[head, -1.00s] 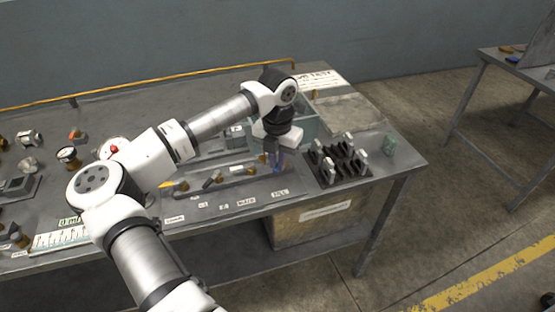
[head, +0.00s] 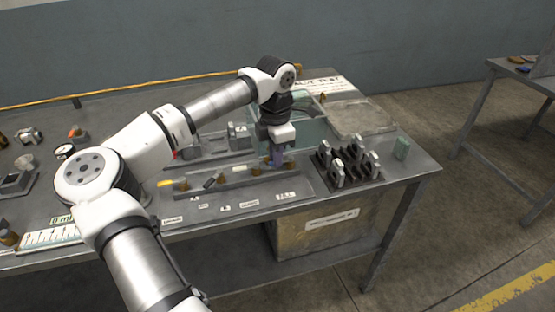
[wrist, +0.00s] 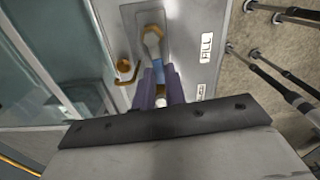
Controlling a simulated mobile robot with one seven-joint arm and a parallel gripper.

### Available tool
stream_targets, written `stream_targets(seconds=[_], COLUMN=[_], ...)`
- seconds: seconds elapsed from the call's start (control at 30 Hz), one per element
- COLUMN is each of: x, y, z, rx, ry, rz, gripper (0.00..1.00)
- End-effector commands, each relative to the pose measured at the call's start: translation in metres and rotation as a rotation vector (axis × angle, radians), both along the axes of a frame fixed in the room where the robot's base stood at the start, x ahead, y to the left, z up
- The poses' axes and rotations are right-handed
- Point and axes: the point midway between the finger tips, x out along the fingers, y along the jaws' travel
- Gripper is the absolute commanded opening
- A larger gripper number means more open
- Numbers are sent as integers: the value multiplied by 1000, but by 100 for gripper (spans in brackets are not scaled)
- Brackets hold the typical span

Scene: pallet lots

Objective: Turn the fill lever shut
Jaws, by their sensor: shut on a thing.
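The fill lever (wrist: 153,48) shows in the wrist view as a grey handle with a blue end, on a brass-coloured valve fitting. The FILL label (wrist: 207,47) lies to its right on the grey panel. My gripper (wrist: 161,84) has its two purple fingers shut on the blue end of the lever. In the head view my gripper (head: 276,158) points down at the right end of the valve rail, behind the FILL label (head: 286,196). The fingers and wrist hide most of the lever there.
A black rack (head: 347,166) with several upright light pieces stands close to the right of my gripper. A green block (head: 401,148) is near the table's right edge. A glass-like tank (head: 310,130) is behind the gripper. Other valves line the rail to the left.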

Motion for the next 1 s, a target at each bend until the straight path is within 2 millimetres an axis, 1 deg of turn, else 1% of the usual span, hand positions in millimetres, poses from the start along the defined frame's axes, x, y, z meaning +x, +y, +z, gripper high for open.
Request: stream_targets(seconds=[0.1, 0.3, 0.8, 0.83, 0.97, 1.0], x=[3, 5, 5, 5, 5, 5], y=[0, 1, 1, 1, 2, 2], z=[0, 1, 1, 1, 1, 1], rx=[-1, 0, 0, 0, 0, 0], ry=[-3, -3, -3, -3, -2, -2], rz=[-54, -108, -126, -125, -125, -125], gripper=[0, 0, 0, 16, 33, 34])
